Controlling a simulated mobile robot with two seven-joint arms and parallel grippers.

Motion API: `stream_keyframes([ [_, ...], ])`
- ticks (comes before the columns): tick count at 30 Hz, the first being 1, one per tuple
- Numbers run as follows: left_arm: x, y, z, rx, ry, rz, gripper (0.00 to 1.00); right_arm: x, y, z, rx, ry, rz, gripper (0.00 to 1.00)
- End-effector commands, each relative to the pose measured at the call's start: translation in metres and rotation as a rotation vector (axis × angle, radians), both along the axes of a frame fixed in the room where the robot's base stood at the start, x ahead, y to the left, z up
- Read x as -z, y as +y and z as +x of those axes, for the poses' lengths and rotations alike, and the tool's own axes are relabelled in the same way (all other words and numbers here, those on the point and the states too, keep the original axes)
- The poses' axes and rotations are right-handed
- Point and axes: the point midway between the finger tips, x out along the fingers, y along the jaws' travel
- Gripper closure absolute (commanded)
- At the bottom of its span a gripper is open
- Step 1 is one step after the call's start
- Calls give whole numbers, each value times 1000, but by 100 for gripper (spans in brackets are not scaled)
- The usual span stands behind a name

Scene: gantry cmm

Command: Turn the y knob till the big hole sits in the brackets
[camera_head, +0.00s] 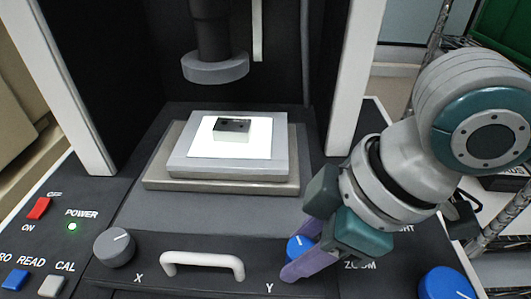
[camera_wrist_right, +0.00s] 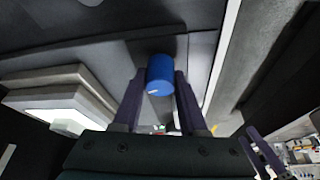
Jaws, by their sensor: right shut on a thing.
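The y knob (camera_head: 295,247) is a small blue knob beside the Y label, partly hidden by my right gripper. My right gripper (camera_head: 298,256) has its purple fingers shut on it. In the right wrist view the blue knob (camera_wrist_right: 160,76), with a white mark, stands between the two fingers (camera_wrist_right: 158,98). A dark block (camera_head: 232,127), the part on the lit stage (camera_head: 170,160), lies under the lens (camera_head: 215,68). Its top hole is too small to tell, and no brackets can be made out.
A grey X knob (camera_head: 114,247) and a white handle (camera_head: 202,262) are left of the y knob. A larger blue knob (camera_head: 447,284) is at the lower right, near the ZOOM label. A red power switch (camera_head: 39,208) and a green lamp are at the left.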

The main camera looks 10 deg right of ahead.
Motion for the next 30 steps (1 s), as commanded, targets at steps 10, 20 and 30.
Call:
stream_keyframes([
  [10,-8,0,0,2,0,2,16,-3,1,0,30,1,2,100],
  [20,-46,2,0,5,0,9,16,-7,2,-1,228,4,4,100],
  [30,-80,3,0,7,-1,11,16,-5,2,-1,486,5,3,100],
])
